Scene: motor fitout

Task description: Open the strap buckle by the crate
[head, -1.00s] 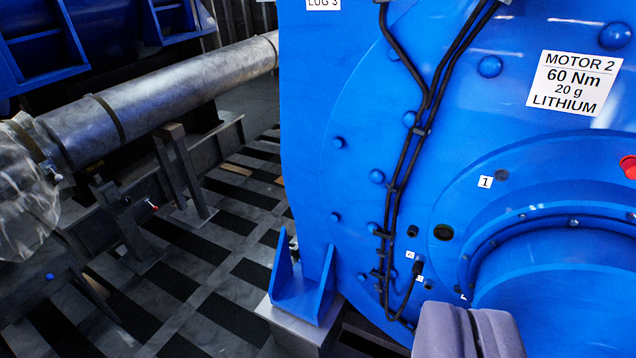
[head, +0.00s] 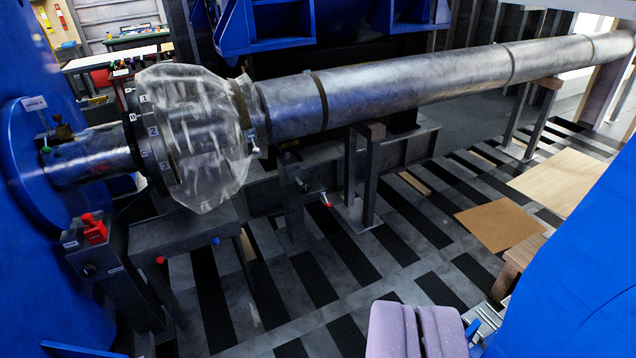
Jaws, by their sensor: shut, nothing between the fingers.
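My gripper (head: 417,318) shows at the bottom of the head view as two grey-purple fingers pressed together. It is shut and empty, over the floor and apart from everything. I cannot make out a crate or a strap buckle for certain. Dark bands circle the long grey metal shaft (head: 420,82). A clear plastic wrap (head: 205,150) covers the shaft's left end, with a strap and a small pale fitting (head: 252,140) at its right edge; I cannot tell if that is a buckle.
A blue housing (head: 60,210) stands at left, with a red-knobbed box (head: 92,230) beside it. Dark stands (head: 368,180) hold the shaft. A blue body (head: 580,270) fills the lower right. Brown boards (head: 500,222) lie on the striped floor, which is largely clear in the middle.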

